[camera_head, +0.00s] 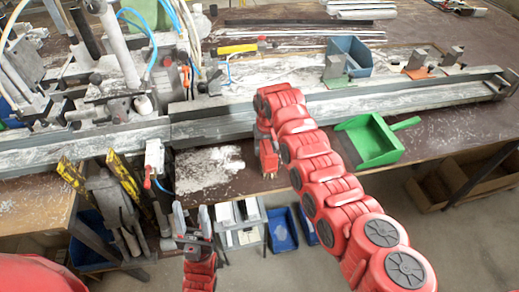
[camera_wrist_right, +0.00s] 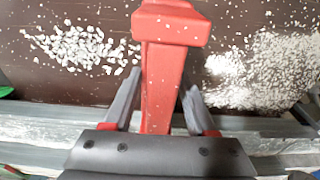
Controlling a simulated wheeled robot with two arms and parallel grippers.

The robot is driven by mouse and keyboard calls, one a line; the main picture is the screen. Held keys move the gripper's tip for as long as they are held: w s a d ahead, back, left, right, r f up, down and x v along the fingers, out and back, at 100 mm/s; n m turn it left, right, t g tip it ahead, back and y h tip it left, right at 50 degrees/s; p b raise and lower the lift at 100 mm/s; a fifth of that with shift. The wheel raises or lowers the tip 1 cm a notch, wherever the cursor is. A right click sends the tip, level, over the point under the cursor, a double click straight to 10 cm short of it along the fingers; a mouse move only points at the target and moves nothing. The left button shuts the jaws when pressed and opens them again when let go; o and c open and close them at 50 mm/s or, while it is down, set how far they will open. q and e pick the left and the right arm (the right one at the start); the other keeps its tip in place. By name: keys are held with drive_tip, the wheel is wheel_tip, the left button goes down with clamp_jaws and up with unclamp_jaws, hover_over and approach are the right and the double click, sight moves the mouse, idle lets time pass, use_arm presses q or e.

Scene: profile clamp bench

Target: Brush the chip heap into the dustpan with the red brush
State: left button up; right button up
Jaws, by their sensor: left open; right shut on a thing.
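The red brush (camera_wrist_right: 172,24) has its handle between the fingers of my right gripper (camera_wrist_right: 161,92), which is shut on it. In the head view the right arm reaches over the bench edge, and the brush (camera_head: 268,158) hangs low near the table's front strip. A heap of coarse white chips (camera_wrist_right: 85,47) lies left of the brush in the wrist view; my arm seems to hide it in the head view. The green dustpan (camera_head: 369,141) lies right of the arm, its handle pointing right. My left gripper (camera_head: 192,216) is open and empty in front of the table edge.
A patch of finer white shavings (camera_head: 208,168) lies left of the brush; it also shows in the wrist view (camera_wrist_right: 268,70). A long metal rail (camera_head: 235,122) runs behind the work strip. Blue bins (camera_head: 282,230) stand below the table edge. A blue box (camera_head: 349,55) is farther back.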

drive_tip(key=shift+w+d, duration=0.2)
drive_tip(key=shift+d, duration=0.5)
drive_tip(key=shift+w+d+b, duration=0.2)
drive_tip(key=shift+w+d, duration=0.1)
drive_tip(key=shift+d, duration=0.65)
drive_tip(key=shift+w+d+b, duration=0.15)
drive_tip(key=shift+w+d, duration=0.1)
drive_tip(key=shift+d, duration=0.7)
drive_tip(key=shift+w+d+b, duration=0.25)
drive_tip(key=shift+w+d, duration=0.05)
drive_tip(key=shift+d, duration=0.65)
drive_tip(key=shift+w+d+b, duration=0.25)
drive_tip(key=shift+w+d, duration=0.05)
drive_tip(key=shift+d, duration=0.6)
